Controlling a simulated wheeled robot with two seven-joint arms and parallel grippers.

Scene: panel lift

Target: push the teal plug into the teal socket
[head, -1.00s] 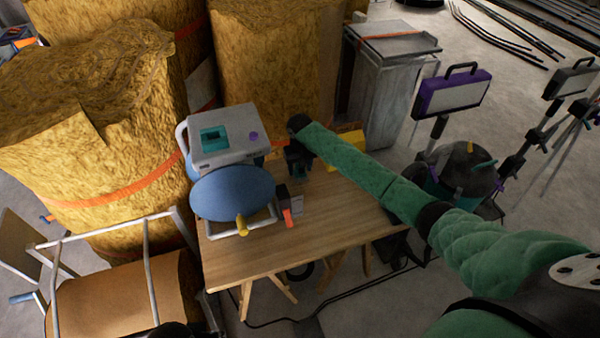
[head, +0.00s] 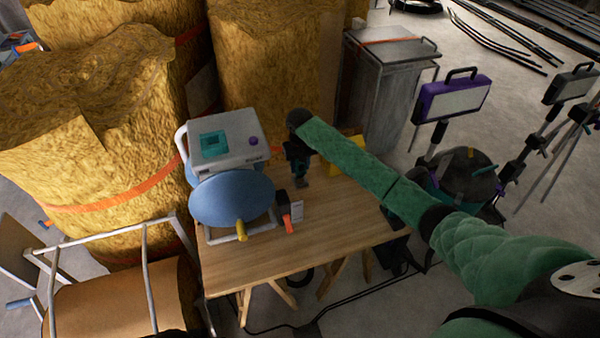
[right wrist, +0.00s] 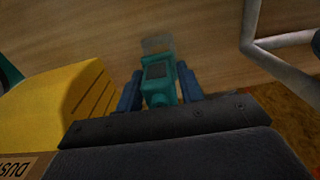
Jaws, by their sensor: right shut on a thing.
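The teal socket (head: 214,143) is set in the top of a pale grey box at the left of the table in the head view. My right gripper (head: 299,168) is over the table, to the right of the box and apart from it. In the right wrist view its blue fingers are shut on the teal plug (right wrist: 159,84), which has a dark square on its face and a pale end pointing away from the gripper. In the head view the plug is small and mostly hidden by the gripper. The socket is out of the right wrist view. My left gripper is not in view.
A blue disc (head: 232,196) with a yellow handle stands in front of the grey box. A red-handled tool (head: 287,215) lies beside it. A yellow box (right wrist: 55,105) is close to my right gripper. The wooden table (head: 340,220) is clear at its front right.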

